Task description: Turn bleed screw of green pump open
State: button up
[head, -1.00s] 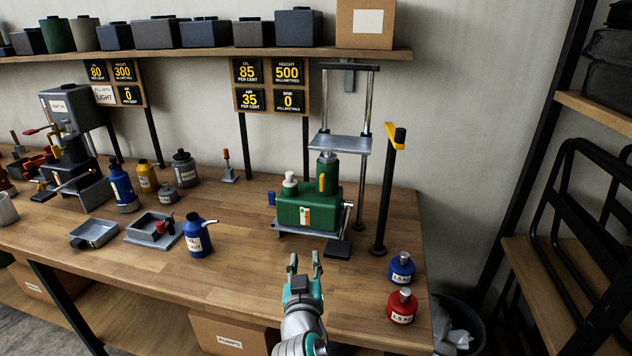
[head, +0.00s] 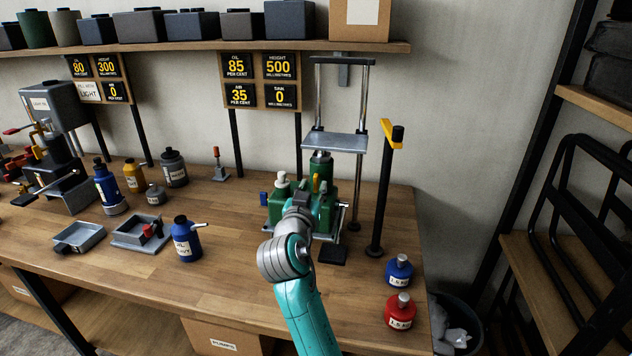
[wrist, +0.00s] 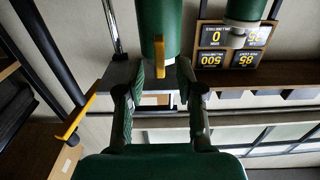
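The green pump (head: 276,207) stands at the back right of the bench, with a white-capped neck on its left and a green cylinder. A yellow lever (head: 316,184) sits upright on the cylinder's front; I cannot tell for certain that it is the bleed screw. My gripper (head: 303,198) is in front of the pump and hides part of its body. In the wrist view my gripper (wrist: 161,78) is open, its two fingers apart. The yellow lever (wrist: 159,50) shows between and just beyond the fingertips, with no clear contact.
A steel frame with a grey plate (head: 335,141) rises behind the pump. A black post with a yellow top (head: 386,190) stands to its right.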

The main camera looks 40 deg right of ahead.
aim_at(315, 184)
jog(key=shift+x, duration=2)
grip_shut()
